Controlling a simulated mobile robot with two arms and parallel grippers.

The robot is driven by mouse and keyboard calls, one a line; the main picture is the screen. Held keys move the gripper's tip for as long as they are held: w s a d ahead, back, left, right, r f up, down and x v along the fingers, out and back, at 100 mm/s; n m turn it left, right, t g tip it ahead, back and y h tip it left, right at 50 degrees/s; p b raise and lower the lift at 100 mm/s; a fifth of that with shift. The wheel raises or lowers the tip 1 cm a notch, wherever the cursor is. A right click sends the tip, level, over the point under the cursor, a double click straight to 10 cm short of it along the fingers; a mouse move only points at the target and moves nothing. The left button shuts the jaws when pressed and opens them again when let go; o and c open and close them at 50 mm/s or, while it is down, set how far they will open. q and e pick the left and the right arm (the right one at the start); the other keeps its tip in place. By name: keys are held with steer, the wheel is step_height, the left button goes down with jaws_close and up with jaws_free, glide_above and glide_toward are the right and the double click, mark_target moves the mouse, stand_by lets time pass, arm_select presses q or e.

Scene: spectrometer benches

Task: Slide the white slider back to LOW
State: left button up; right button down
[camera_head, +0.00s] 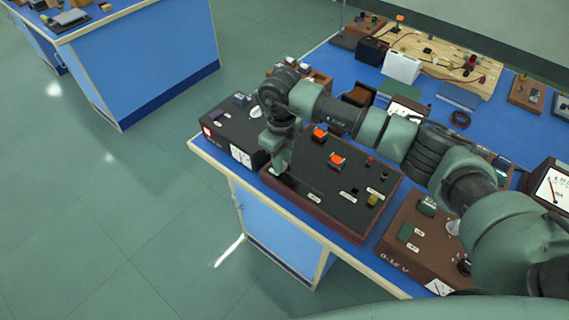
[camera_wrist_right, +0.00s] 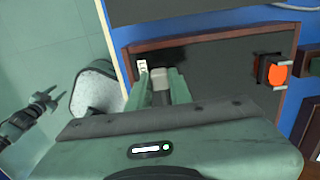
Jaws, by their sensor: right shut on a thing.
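The dark panel in a reddish-brown wooden frame (camera_head: 330,185) lies on the blue bench and carries the slider. My right gripper (camera_head: 277,170) reaches down to the left end of this panel. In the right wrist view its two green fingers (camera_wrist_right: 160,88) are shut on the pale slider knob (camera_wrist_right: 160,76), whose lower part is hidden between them. A small white label (camera_wrist_right: 143,66) is beside the knob; its writing is too small to read. My left gripper (camera_wrist_right: 48,99) shows at the left of the right wrist view, apart from the bench, with its fingers spread and empty.
Orange-topped switches (camera_head: 337,159) stand on the same panel. A black box with a white dial (camera_head: 241,156) is close on the left, and a brown 0-12 V box (camera_head: 400,255) is on the right. My right arm crosses above the panel. The floor left of the bench is clear.

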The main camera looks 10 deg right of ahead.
arm_select(q)
steer(key=shift+w+d, duration=0.1)
steer(key=shift+d, duration=0.05)
arm_select(e)
steer(key=shift+w+a+r, duration=0.1)
steer(key=shift+w+r, duration=0.1)
steer(key=c, duration=1.3)
jaws_free()
steer(key=shift+a+f, duration=0.1)
steer(key=shift+f, duration=0.05)
step_height(320, 180, up, 8)
steer(key=shift+f+b, duration=0.1)
steer(key=shift+b, duration=0.8)
arm_select(q)
steer(key=shift+w+a+f, duration=0.2)
steer(key=shift+f, duration=0.25)
steer(key=shift+w+a+f, duration=0.15)
steer(key=shift+w+f, duration=0.05)
steer(key=shift+f, duration=0.2)
steer(key=shift+s, duration=0.1)
